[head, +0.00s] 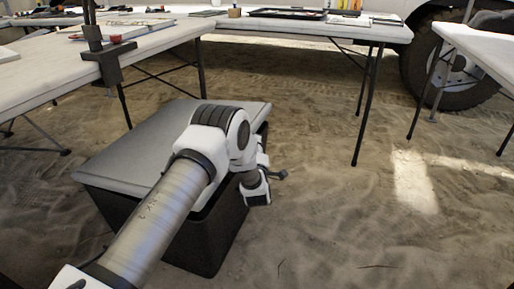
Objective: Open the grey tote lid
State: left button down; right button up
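The grey tote (218,237) stands on the sandy ground, a dark box left of the picture's middle. Its flat grey lid (130,157) lies across the top, and my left arm hides much of its right part. I cannot tell whether the lid is slightly raised along its right edge. My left arm reaches in from the lower left over the lid. My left gripper (281,175) is at the tote's right side, mostly hidden behind the wrist, with only a small dark part showing. Its opening and any contact with the lid cannot be made out. My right gripper is out of view.
White folding tables (135,57) stand behind and to the left, with papers and small items on them. Another table (480,50) is at the right. A vehicle wheel (455,70) stands behind. The sand right of the tote is clear.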

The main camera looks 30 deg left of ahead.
pick_arm(q)
jog(key=s+a+r+n+g+p, duration=0.1)
jog(key=a+r+p, duration=0.4)
jog(key=r, duration=0.5)
jog(key=s+a+r+n+g+p, duration=0.1)
jog(key=a+r+n+p, duration=0.3)
jog(key=r, duration=0.7)
jog(key=s+a+r+n+h+p, duration=0.1)
jog(key=s+a+r+n+p, duration=0.1)
jog(key=a+r+p, duration=0.5)
notch_tip(320, 180, up, 4)
jog(key=p, duration=0.4)
jog(key=shift+a+r+n+g, duration=0.2)
jog(key=shift+a+n+g, duration=0.05)
jog(key=shift+n+g, duration=0.15)
jog(key=c, duration=1.5)
grip_release()
jog(key=v, duration=1.2)
